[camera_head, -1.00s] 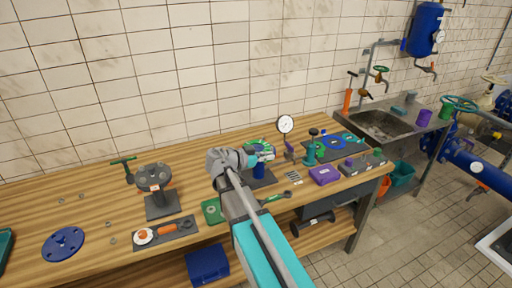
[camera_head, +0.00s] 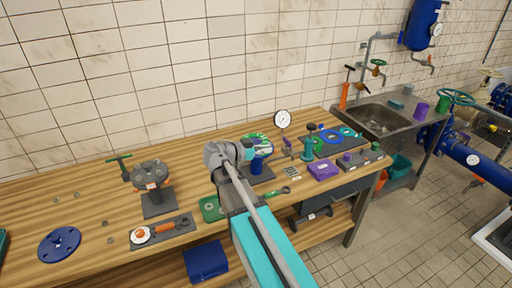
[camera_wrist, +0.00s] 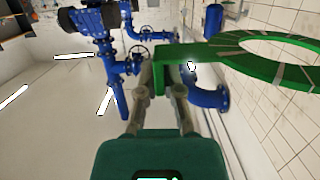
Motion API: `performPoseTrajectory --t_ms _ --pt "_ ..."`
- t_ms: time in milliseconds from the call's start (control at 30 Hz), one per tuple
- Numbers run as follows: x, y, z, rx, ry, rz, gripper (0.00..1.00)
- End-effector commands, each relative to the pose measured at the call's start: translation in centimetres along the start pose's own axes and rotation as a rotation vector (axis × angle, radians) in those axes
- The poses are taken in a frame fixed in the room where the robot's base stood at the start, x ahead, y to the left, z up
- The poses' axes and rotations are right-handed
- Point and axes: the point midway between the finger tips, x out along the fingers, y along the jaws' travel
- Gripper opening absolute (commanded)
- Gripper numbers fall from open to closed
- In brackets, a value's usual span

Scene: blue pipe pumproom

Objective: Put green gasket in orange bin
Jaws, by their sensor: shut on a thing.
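The green gasket (camera_wrist: 262,62), a flat ring with a tab, is in the wrist view. My gripper (camera_wrist: 170,72) is shut on its tab, and the ring extends to the right. In the head view the gasket (camera_head: 257,137) shows just above a blue stand (camera_head: 259,163) on the bench. I cannot tell whether the gasket touches the stand. The orange bin (camera_head: 381,180) shows only in part below the sink, beside a teal bin (camera_head: 400,168).
On the wooden bench, a pressure gauge (camera_head: 283,119), a teal valve (camera_head: 308,146) and a purple box (camera_head: 323,169) stand to the right. A mat (camera_head: 345,150) holds several rings. A sink (camera_head: 380,118) is beyond the bench's right end. Open floor lies at the right front.

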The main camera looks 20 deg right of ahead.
Motion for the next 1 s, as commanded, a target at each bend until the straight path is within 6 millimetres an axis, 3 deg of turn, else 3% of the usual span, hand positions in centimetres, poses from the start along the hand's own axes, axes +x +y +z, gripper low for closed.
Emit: performPoseTrajectory --t_ms 667,867,1000 --pt "0.3 -0.1 -0.2 0.0 0.0 -0.001 0.0" --pt "0.9 -1.5 0.4 0.0 0.0 -0.001 0.0" --pt "1.9 -3.5 1.2 0.0 0.0 -0.002 0.0"
